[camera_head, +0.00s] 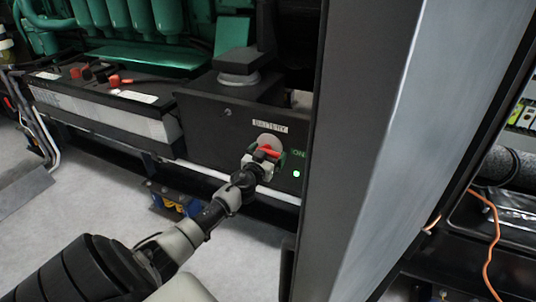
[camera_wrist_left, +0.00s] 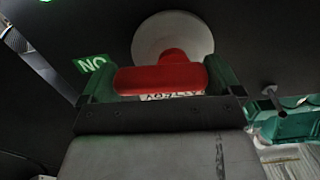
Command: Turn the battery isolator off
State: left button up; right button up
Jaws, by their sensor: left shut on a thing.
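The battery isolator is a red handle (camera_head: 267,151) on a pale round plate (camera_head: 270,142), on the front of a dark box under a "BATTERY" label (camera_head: 270,127). A green "ON" mark (camera_head: 299,154) and a lit green lamp (camera_head: 296,174) are to its right. My left gripper (camera_head: 264,158) reaches the handle from below left and is shut on it. In the left wrist view the red handle (camera_wrist_left: 162,78) lies between the two fingers (camera_wrist_left: 158,84), with the round plate (camera_wrist_left: 172,38) behind it and the "ON" mark (camera_wrist_left: 91,64) upside down. My right gripper is not in view.
A large dark grey post (camera_head: 375,150) stands close on the right of the isolator box. A battery (camera_head: 105,100) with red terminals is at the left. An orange cable (camera_head: 494,235) hangs at the far right. Pale floor (camera_head: 85,220) is open at the left.

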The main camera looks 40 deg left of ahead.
pick_arm(q)
jog(key=shift+f+m, duration=0.1)
jog(key=shift+m, duration=0.6)
jog(key=m, duration=0.2)
jog(key=shift+f+m+b, duration=0.25)
jog(key=shift+m+b, duration=0.05)
jog(key=shift+b, duration=0.05)
jog(key=m, duration=0.4)
jog(key=shift+a+f+m, duration=0.1)
jog(key=shift+f+m, duration=0.15)
jog(key=shift+m, duration=0.05)
jog(key=m, duration=0.2)
jog(key=m+b, duration=0.1)
jog(key=m, duration=0.1)
jog(key=shift+s+a+f, duration=0.15)
jog(key=shift+a+f, duration=0.05)
jog(key=shift+a+m, duration=0.15)
jog(key=shift+m, duration=1)
jog(key=shift+a+m, duration=0.1)
jog(key=shift+m, duration=1.05)
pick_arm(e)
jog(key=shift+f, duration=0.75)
pick_arm(q)
jog(key=o, duration=0.6)
jog(key=shift+c, duration=0.2)
jog(key=shift+s, duration=0.15)
